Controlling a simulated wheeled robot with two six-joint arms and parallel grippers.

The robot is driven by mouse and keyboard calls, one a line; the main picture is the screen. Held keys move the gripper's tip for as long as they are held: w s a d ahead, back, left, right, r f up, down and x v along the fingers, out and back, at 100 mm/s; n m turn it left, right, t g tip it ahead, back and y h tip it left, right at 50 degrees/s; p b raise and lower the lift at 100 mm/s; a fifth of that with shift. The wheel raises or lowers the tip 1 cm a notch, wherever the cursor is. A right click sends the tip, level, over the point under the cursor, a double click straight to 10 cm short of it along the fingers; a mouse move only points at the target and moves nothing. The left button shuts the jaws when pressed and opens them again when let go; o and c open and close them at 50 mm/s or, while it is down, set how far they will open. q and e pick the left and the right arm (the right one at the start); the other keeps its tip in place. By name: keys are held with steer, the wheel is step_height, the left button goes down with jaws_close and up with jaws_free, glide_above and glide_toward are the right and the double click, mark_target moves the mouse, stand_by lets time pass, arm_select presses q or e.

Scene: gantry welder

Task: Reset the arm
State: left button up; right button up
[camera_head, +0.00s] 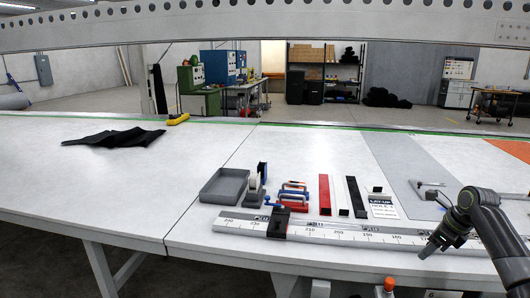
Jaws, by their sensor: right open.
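My right arm comes in from the right edge. My right gripper (429,249) is open and empty, with its tips pointing down and left over the table's front edge, close to the right part of the ruler rail. My left arm and gripper are not in view. The white table (200,183) fills the middle of the view.
A scaled rail (340,233) with a dark block (278,222) runs along the front. Behind it are a grey tray (224,186), a tape dispenser (256,187), clamps (293,195), and red (324,195), white and black bars. Black cloth (115,138) lies left. A perforated beam (260,20) spans above.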

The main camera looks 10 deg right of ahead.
steer(key=s+f+n+g+h, duration=0.1)
steer(key=s+f+n, duration=0.2)
steer(key=f, duration=1)
steer(key=s+f+n+h, duration=0.1)
steer(key=s+f+n, duration=0.3)
steer(key=f, duration=1)
steer(key=s+a+f+n+h, duration=0.1)
steer(key=s+a+f+n, duration=0.15)
steer(key=s+f, duration=0.4)
steer(key=s+a+f+n, duration=0.1)
steer(key=s+f+n, duration=0.2)
steer(key=s+f, duration=0.35)
steer(key=s+a+f+n, duration=0.5)
steer(key=s+a+f, duration=0.1)
steer(key=s, duration=0.5)
steer(key=s+a+f+n+g, duration=0.1)
steer(key=s+a+f+n, duration=0.5)
steer(key=s, duration=0.5)
steer(key=s+a+f+n, duration=0.5)
steer(key=s+a+f, duration=0.1)
steer(key=s, duration=0.5)
steer(key=shift+a+f+g, duration=0.15)
steer(key=shift+a+g, duration=0.15)
steer(key=shift+g, duration=0.1)
steer(key=shift+n, duration=0.25)
steer(key=shift+c, duration=0.4)
steer(key=shift+c, duration=0.2)
steer(key=shift+d, duration=0.1)
